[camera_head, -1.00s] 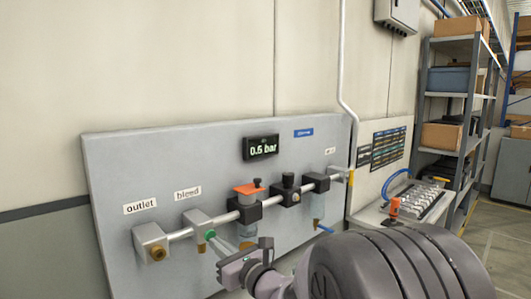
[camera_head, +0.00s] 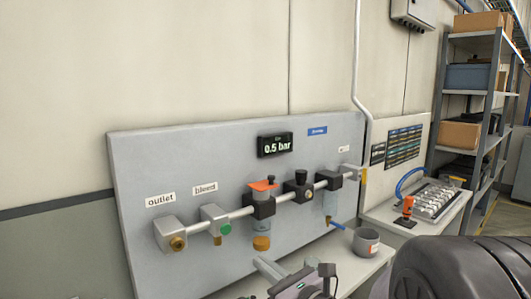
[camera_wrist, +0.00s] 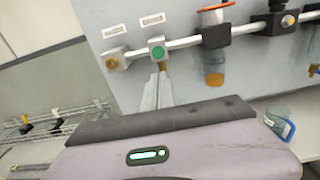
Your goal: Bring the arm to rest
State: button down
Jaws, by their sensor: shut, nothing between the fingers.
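My gripper (camera_head: 262,264) is at the bottom of the head view, partly cut off by the frame edge, in front of the wall panel. Its narrow fingers (camera_wrist: 158,92) are shut and empty in the wrist view, pointing up toward the panel. They appear below the green bleed button (camera_head: 225,229) and apart from it. The button also shows above them in the wrist view (camera_wrist: 158,52). My dark arm link fills the lower right of the head view.
The grey panel (camera_head: 140,200) carries a pipe with fittings, an orange-topped valve (camera_head: 263,185) and a display (camera_head: 275,145) reading 0.5 bar. A grey cup (camera_head: 366,243) stands on the ledge. An orange-handled switch (camera_head: 407,207) and shelving (camera_head: 470,90) are at right.

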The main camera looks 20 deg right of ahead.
jog(key=s+a+f+n+g+y, duration=0.2)
jog(key=s+a+n+g+y, duration=0.3)
jog(key=s+a+n+g, duration=0.85)
jog(key=s+a+f+n+t+h, duration=0.1)
jog(key=s+a+f+n+h, duration=0.2)
jog(key=s+n, duration=0.55)
jog(key=s+d+n+t+h, duration=0.1)
jog(key=s+d+n+h, duration=0.2)
jog(key=d+n+h, duration=0.2)
jog(key=d+n, duration=0.1)
jog(key=d, duration=0.1)
jog(key=shift+s+d+h, duration=0.2)
jog(key=shift+d+h, duration=0.1)
jog(key=shift+r, duration=0.1)
dwell(1.0)
